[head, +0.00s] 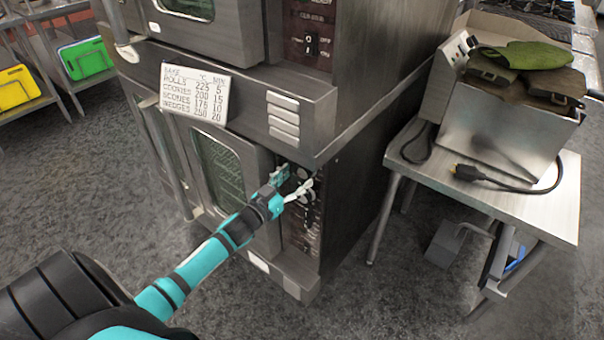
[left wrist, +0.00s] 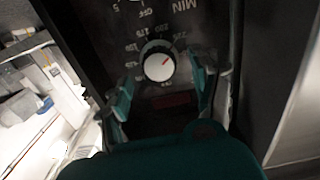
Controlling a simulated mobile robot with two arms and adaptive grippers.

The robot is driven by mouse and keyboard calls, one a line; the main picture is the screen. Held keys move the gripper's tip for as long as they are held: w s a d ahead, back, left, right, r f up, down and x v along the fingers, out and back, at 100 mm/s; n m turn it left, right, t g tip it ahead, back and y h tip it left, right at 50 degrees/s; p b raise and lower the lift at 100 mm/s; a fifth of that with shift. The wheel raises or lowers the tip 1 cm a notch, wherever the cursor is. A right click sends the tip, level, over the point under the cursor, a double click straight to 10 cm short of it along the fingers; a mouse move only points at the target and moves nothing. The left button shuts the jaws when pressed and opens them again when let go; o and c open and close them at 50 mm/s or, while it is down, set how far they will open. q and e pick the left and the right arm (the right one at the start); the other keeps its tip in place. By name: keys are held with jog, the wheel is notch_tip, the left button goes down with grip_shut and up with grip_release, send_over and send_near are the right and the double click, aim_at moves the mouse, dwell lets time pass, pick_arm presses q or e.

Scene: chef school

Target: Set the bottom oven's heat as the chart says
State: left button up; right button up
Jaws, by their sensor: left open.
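The bottom oven (head: 215,165) has a dark control panel (head: 311,243) at its right side. My left gripper (head: 291,182) is open at this panel. In the left wrist view its fingers (left wrist: 162,92) stand on both sides just below the knob, apart from each other; contact is unclear. The chart (head: 195,93) lists rolls 225, cookies 200, scones 175, wedges 250. My right gripper is not in view.
The top oven (head: 370,40) sits directly above, its ledge overhanging the panel. A steel side table (head: 555,205) on the right carries a metal box (head: 500,125) with mitts and a loose black cable (head: 520,187). Floor between them is open.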

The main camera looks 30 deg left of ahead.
aim_at(303, 173)
pick_arm(q)
jog(key=shift+w+d, duration=0.15)
jog(key=shift+w, duration=1.6)
jog(key=c, duration=1.2)
jog(key=shift+m, duration=0.3)
jog(key=m, duration=0.3)
jog(key=shift+m, duration=1.6)
